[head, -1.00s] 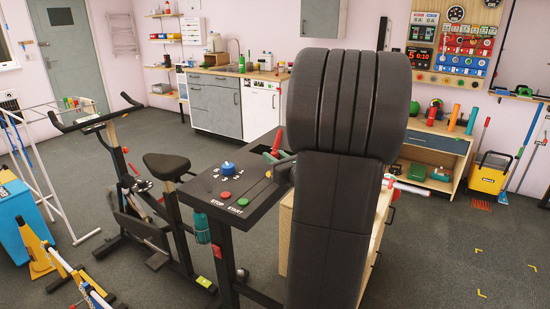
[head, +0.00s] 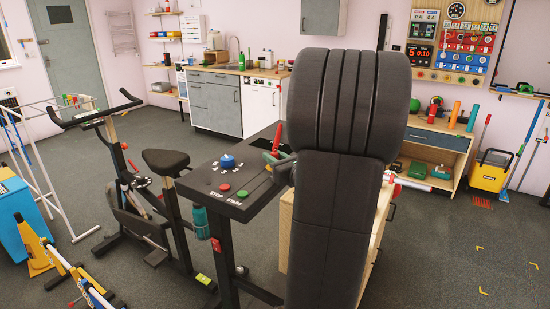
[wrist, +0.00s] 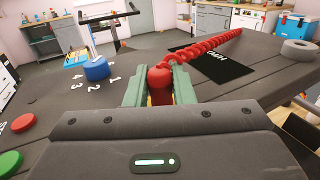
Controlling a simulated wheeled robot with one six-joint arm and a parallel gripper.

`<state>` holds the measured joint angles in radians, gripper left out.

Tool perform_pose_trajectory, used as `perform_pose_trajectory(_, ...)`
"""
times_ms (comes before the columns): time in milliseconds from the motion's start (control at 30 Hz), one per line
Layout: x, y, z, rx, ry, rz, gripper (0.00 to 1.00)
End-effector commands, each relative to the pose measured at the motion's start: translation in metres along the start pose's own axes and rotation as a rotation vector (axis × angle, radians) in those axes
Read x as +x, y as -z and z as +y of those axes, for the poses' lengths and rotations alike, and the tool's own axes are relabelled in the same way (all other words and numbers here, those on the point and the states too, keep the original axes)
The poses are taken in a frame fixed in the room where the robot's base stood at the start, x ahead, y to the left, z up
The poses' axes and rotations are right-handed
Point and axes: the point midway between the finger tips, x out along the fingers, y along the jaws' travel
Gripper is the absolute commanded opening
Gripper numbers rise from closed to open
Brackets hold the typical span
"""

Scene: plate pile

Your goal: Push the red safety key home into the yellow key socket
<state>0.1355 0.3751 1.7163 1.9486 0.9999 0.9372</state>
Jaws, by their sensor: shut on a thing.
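The red safety key (wrist: 160,80) stands between the two green fingers of my gripper (wrist: 158,88) in the wrist view. The fingers are shut on it. A red coiled cord (wrist: 205,46) runs from behind it to the upper right. A small patch of yellow, perhaps the key socket (wrist: 160,98), shows just below the key. The gripper body hides most of that spot, so I cannot tell how deep the key sits. In the head view my gripper (head: 273,158) is over the dark console top, partly hidden by my arm.
The console top (head: 213,189) carries a blue knob (head: 228,160), a red button (head: 225,187) and a green button (head: 243,193). In the wrist view a black labelled plate (wrist: 222,67) and a grey ring (wrist: 299,47) lie beyond. An exercise bike (head: 165,160) stands left of the console.

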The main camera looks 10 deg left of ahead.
Motion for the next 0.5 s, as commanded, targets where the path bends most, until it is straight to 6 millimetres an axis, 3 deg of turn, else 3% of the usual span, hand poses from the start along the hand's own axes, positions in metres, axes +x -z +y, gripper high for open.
perform_pose_trajectory(100, -0.0001, 0.0047, 0.0000, 0.000, 0.000, 0.001, 0.00)
perform_pose_trajectory(133, -0.0001, 0.0037, 0.0000, 0.000, 0.000, 0.001, 0.26)
perform_pose_trajectory(233, -0.0001, 0.0030, 0.0000, 0.000, 0.000, 0.000, 0.46)
perform_pose_trajectory(500, -0.0002, 0.0029, 0.0000, 0.000, 0.000, 0.000, 0.47)
